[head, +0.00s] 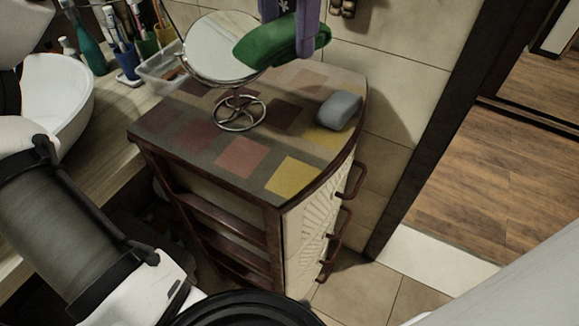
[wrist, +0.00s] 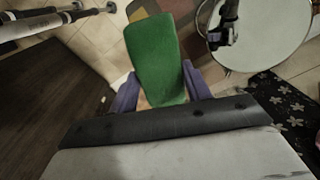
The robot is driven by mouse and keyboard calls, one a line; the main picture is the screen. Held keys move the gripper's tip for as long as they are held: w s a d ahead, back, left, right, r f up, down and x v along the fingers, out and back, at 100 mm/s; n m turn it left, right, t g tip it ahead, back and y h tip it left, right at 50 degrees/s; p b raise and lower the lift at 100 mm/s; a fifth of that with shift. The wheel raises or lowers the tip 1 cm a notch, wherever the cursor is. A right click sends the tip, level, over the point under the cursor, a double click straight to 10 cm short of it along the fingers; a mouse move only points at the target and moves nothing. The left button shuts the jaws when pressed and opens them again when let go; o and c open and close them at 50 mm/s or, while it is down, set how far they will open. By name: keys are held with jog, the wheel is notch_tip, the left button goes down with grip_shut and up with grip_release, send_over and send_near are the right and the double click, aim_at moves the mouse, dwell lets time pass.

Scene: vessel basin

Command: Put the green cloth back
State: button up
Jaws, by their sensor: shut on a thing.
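The green cloth (head: 262,50) looks like a folded, rounded pad. It is held in the air above the back of the small cabinet, just right of the round mirror, and overlaps the mirror's edge in the head view. My gripper (head: 291,36) has purple fingers and comes down from the top of the picture, shut on the cloth. In the wrist view the cloth (wrist: 152,55) lies between the two purple fingers (wrist: 160,76) and extends beyond them. The head view hides part of the far finger behind the cloth.
The cabinet top (head: 200,143) holds the mirror (head: 222,47) on a wire stand and a grey block (head: 339,110) near the right edge. Cups with brushes (head: 128,62), a clear tray (head: 160,72) and a white basin (head: 62,90) stand left. Metal bars (wrist: 40,22) show upper left in the wrist view.

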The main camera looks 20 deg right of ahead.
aim_at(292, 162)
jog(key=shift+s+d+f, duration=0.15)
jog(key=shift+s, duration=0.2)
jog(key=shift+s+f, duration=0.1)
jog(key=shift+f, duration=0.2)
notch_tip(292, 162, down, 19)
jog(key=shift+f+b, duration=0.1)
jog(key=shift+b, duration=1.1)
jog(key=o, duration=0.9)
jog(key=shift+f, duration=0.1)
notch_tip(292, 162, up, 12)
jog(key=shift+r, duration=0.2)
